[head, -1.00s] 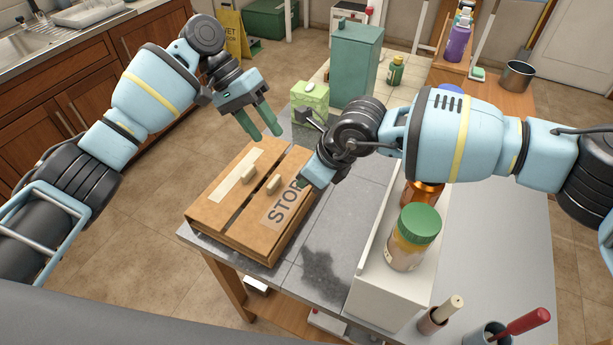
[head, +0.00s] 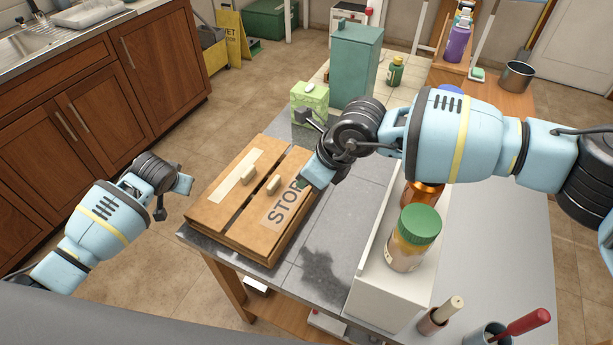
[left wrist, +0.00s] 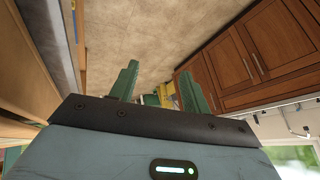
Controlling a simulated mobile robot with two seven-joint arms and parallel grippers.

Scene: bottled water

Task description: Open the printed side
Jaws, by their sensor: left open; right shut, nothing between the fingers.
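A brown box (head: 229,228) with two lid halves lies on the grey table. The other half (head: 222,207) bears a blank pale strip. Each half has a small tan knob, and both halves lie flat. My right gripper (head: 306,183) is shut and empty at the printed half's right edge; I cannot tell whether it touches. My left gripper is open and empty, left of the box, its green fingers showing in the left wrist view (left wrist: 158,88).
A white bin (head: 385,294) with bottles (head: 412,240) stands right of the box. A green tissue box (head: 310,103) and a teal canister (head: 355,65) stand behind it. Wooden cabinets (head: 100,105) are at the left, with open floor between.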

